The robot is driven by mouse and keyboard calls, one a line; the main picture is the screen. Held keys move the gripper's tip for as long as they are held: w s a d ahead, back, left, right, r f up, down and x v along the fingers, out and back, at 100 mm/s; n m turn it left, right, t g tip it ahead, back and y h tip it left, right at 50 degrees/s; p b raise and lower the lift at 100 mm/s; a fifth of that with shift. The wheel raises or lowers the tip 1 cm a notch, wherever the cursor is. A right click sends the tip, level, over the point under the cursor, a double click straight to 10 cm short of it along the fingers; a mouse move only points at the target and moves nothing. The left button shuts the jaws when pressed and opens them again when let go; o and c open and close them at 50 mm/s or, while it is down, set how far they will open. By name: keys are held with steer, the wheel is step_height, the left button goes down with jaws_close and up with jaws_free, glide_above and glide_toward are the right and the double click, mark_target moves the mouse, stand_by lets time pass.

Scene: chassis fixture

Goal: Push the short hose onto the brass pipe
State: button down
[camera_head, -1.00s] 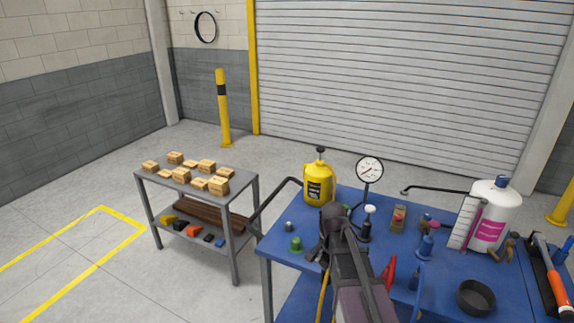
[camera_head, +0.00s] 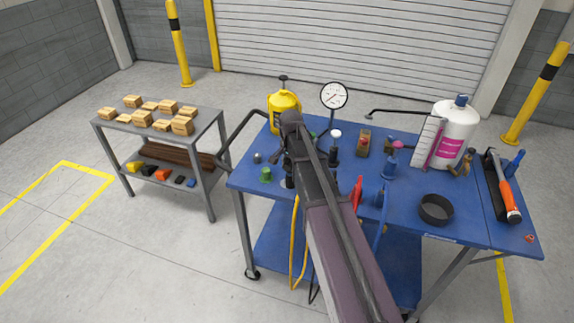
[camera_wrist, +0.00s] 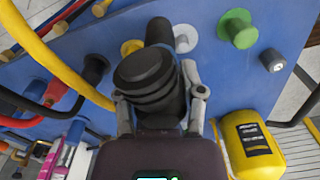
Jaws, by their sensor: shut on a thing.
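My gripper (camera_wrist: 160,95) is shut on a short, thick black ribbed piece, which I take to be the short hose (camera_wrist: 148,75). Its round dark end faces the wrist camera. A black cylinder (camera_wrist: 160,30) shows just beyond it; I cannot tell whether it is part of the held piece or a separate post. The blue bench top (camera_wrist: 205,70) lies beyond. I cannot make out the brass pipe for sure; a tan round flange (camera_wrist: 130,47) shows beside the held piece, partly hidden. In the head view my arm hides most of the gripper.
A green knob (camera_head: 266,174), a yellow bottle (camera_head: 284,108) and a gauge (camera_head: 333,96) stand near my gripper. A yellow hose (camera_wrist: 55,65) curves close by in the wrist view.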

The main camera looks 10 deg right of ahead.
steer(key=shift+w+f, duration=0.15)
steer(key=shift+w, duration=1.2)
steer(key=shift+w, duration=0.1)
steer(key=shift+w, duration=0.3)
steer(key=shift+w+f+b, duration=0.5)
steer(key=shift+f+b, duration=0.35)
steer(key=shift+b, duration=0.05)
steer(key=shift+w+f+b, duration=0.45)
steer(key=shift+f+b, duration=0.4)
steer(key=shift+b, duration=0.05)
steer(key=shift+f, duration=0.15)
steer(key=shift+c, duration=1)
jaws_free()
